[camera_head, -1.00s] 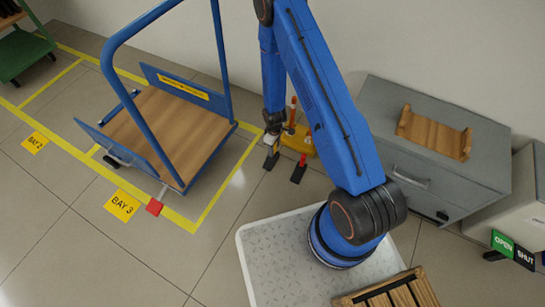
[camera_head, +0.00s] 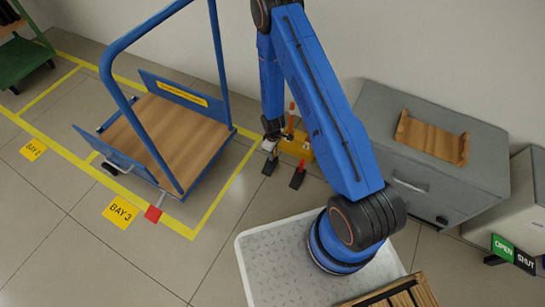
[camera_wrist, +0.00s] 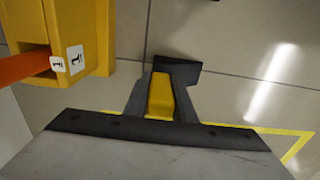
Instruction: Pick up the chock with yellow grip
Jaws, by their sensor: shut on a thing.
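The chock with the yellow grip is dark and wedge-like in the wrist view, with its black body (camera_wrist: 178,72) beyond the yellow grip (camera_wrist: 160,97). My gripper (camera_wrist: 160,100) has a grey finger on each side of the yellow grip and is shut on it. In the head view my gripper (camera_head: 269,148) points down over the chock's dark body (camera_head: 268,167), left of the yellow stand. The grip itself is mostly hidden there. I cannot tell whether the chock touches the floor.
A second dark chock with a red grip (camera_head: 298,178) stands just to the right. A yellow stand (camera_head: 297,146) with an orange upright is close beside my gripper. A blue trolley (camera_head: 165,135) stands left in Bay 3; a grey cabinet (camera_head: 440,185) stands right.

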